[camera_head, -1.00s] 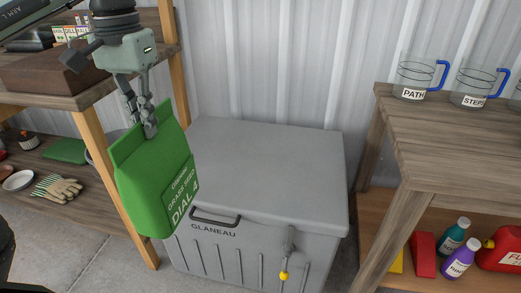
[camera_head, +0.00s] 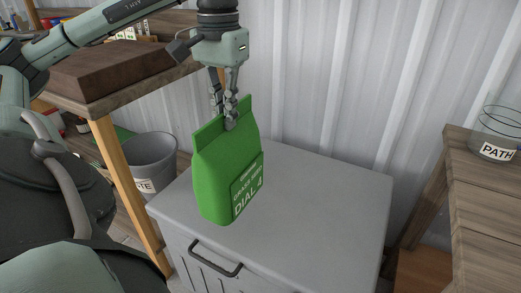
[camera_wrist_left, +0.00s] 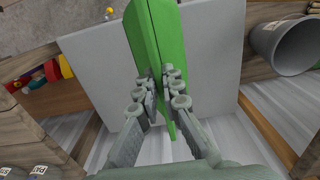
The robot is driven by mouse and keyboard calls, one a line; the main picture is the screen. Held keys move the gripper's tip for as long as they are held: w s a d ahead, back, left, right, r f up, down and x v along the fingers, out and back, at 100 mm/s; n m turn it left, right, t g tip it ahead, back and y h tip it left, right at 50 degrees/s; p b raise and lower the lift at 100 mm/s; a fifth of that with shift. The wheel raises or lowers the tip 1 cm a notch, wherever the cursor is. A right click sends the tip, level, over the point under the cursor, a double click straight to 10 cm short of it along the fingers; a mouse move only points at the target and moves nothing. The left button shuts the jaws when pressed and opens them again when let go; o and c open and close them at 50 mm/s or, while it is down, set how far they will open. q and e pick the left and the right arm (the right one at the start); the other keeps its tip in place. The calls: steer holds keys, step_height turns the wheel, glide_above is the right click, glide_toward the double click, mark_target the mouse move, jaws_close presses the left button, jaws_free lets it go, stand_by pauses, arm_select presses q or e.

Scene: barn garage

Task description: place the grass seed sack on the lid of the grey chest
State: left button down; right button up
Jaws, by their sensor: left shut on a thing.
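The green grass seed sack (camera_head: 222,180) hangs upright from my left gripper (camera_head: 231,122), which is shut on its top edge. In the head view the sack is in front of the left part of the grey chest's lid (camera_head: 325,205). I cannot tell whether its base touches the lid. The lid is closed and its visible top is otherwise bare. In the left wrist view the sack (camera_wrist_left: 160,40) sits between the fingers (camera_wrist_left: 160,95), with the grey lid (camera_wrist_left: 210,60) behind it. My right gripper is not in view.
A wooden shelf unit (camera_head: 112,150) with a brown block (camera_head: 115,68) stands left of the chest. A grey bucket (camera_head: 153,155) is beside it. A wooden bench (camera_head: 480,200) with a labelled glass jug (camera_head: 495,135) stands at the right. A corrugated wall is behind.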

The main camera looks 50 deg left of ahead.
arm_select(q)
steer(key=w+f+p, duration=0.2)
steer(key=w+f, duration=0.8)
steer(key=shift+w+d, duration=0.3)
steer(key=shift+w, duration=0.05)
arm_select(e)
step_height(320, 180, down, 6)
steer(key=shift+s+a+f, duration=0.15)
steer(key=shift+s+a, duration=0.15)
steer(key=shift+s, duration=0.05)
arm_select(q)
steer(key=shift+f, duration=0.2)
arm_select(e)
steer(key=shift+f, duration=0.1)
arm_select(q)
steer(key=c, duration=1.7)
jaws_free()
steer(key=shift+s+f, duration=0.1)
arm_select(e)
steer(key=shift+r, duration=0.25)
arm_select(q)
step_height(320, 180, up, 12)
steer(key=p, duration=0.2)
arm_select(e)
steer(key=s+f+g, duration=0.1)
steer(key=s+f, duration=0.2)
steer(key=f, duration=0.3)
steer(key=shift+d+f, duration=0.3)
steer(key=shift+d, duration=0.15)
